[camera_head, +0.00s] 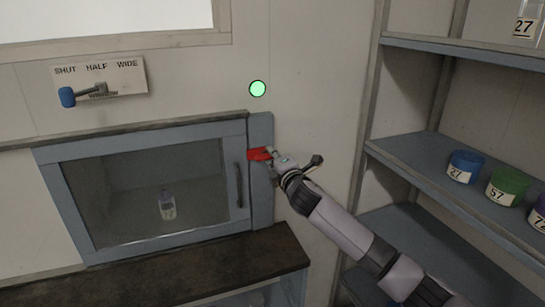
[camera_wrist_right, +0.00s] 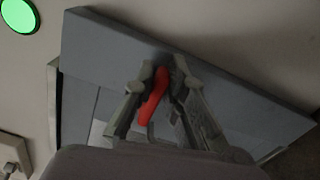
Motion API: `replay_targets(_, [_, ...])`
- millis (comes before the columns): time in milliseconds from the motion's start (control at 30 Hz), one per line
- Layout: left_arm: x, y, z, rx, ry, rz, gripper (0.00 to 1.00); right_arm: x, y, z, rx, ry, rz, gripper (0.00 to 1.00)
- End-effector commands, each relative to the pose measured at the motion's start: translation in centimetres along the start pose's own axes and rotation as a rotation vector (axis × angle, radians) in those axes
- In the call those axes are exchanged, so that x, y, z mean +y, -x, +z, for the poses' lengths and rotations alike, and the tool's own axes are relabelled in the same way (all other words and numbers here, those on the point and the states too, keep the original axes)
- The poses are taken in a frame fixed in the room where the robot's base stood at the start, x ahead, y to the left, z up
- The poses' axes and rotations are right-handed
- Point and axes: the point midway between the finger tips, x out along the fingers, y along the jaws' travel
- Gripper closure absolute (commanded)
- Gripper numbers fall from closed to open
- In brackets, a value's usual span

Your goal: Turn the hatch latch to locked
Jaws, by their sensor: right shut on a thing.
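The hatch (camera_head: 215,133) is a blue-grey framed glass door in the wall, closed, with a dark vertical handle on its right side. The red latch (camera_head: 258,154) sits on the blue-grey post at the hatch's right edge and points roughly sideways in the head view. My right gripper (camera_head: 272,154) is at the latch. In the right wrist view, its fingers (camera_wrist_right: 162,100) are shut on the red latch (camera_wrist_right: 154,95), partly hiding it. My left gripper is out of view.
A green round light (camera_head: 257,88) is above the hatch. A blue-handled window lever (camera_head: 68,96) is by a SHUT/HALF/WIDE plate. A bottle (camera_head: 167,205) stands behind the glass. Shelves with numbered cups (camera_head: 465,166) are on the right; a dark counter (camera_head: 180,275) is below.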

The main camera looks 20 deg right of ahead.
Motion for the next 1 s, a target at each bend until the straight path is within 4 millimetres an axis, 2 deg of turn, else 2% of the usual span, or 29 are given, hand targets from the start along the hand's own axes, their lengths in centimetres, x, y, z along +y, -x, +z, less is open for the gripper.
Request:
replay_targets(33, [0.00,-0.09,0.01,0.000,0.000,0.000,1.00,0.61,-0.03,0.04,0.001,-0.037,0.013,1.00])
replay_targets(400, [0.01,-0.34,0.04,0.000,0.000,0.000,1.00,0.57,-0.05,0.15,0.000,-0.190,0.016,1.00])
replay_targets(967, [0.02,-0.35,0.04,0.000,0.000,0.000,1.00,0.67,-0.04,0.20,0.001,-0.215,0.019,1.00])
replay_targets(1000, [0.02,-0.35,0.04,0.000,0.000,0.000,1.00,0.67,-0.04,0.20,0.001,-0.215,0.019,0.84])
